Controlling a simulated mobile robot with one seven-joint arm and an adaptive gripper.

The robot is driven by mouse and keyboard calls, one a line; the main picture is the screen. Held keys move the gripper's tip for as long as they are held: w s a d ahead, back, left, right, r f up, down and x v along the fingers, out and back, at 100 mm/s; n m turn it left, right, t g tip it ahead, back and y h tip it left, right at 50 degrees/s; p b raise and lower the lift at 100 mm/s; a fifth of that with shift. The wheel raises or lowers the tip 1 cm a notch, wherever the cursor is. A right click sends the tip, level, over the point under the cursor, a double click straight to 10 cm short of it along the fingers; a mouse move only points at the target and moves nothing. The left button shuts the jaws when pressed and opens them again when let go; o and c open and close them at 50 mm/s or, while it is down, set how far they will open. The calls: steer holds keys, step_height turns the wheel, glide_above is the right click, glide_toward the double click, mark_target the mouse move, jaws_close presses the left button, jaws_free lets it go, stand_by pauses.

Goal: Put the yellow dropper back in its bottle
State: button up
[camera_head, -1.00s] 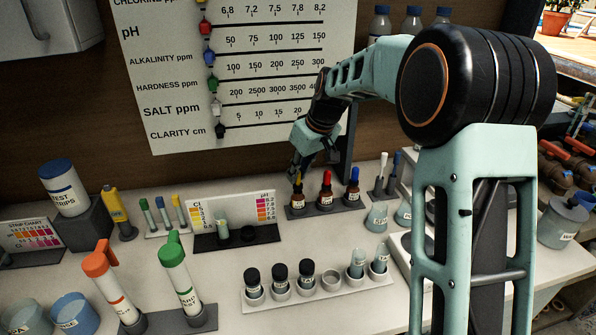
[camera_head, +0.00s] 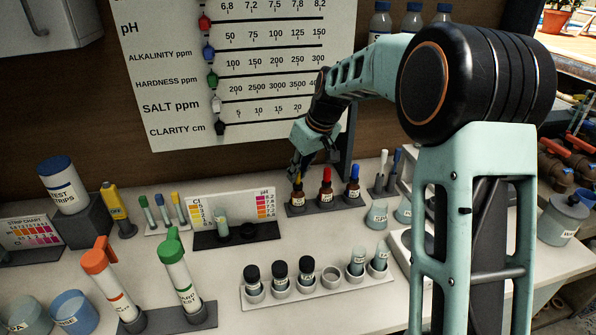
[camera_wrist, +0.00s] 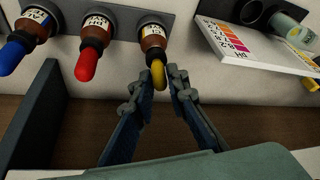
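The yellow dropper (camera_wrist: 159,74) shows as a yellow bulb above a dark collar, at the mouth of its brown bottle (camera_wrist: 152,32). It appears seated there, and its tube is not visible. In the head view the brown bottle (camera_head: 297,201) stands at the left end of a small dark rack, below my gripper (camera_head: 297,175). In the wrist view my gripper (camera_wrist: 166,78) has its fingers apart. The yellow bulb lies between the fingertips, nearer the left one, with a gap to the right one.
Bottles with a red dropper (camera_head: 327,178) and a blue dropper (camera_head: 353,177) stand close by in the same rack. A colour comparator card (camera_head: 264,203) is to the left. A dark upright post (camera_head: 346,150) is behind. A white vial rack (camera_head: 318,292) stands in front.

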steer(key=shift+f, duration=0.35)
steer(key=o, duration=0.7)
steer(key=shift+r, duration=0.15)
steer(key=shift+r+p, duration=2.25)
steer(key=shift+r, duration=1.15)
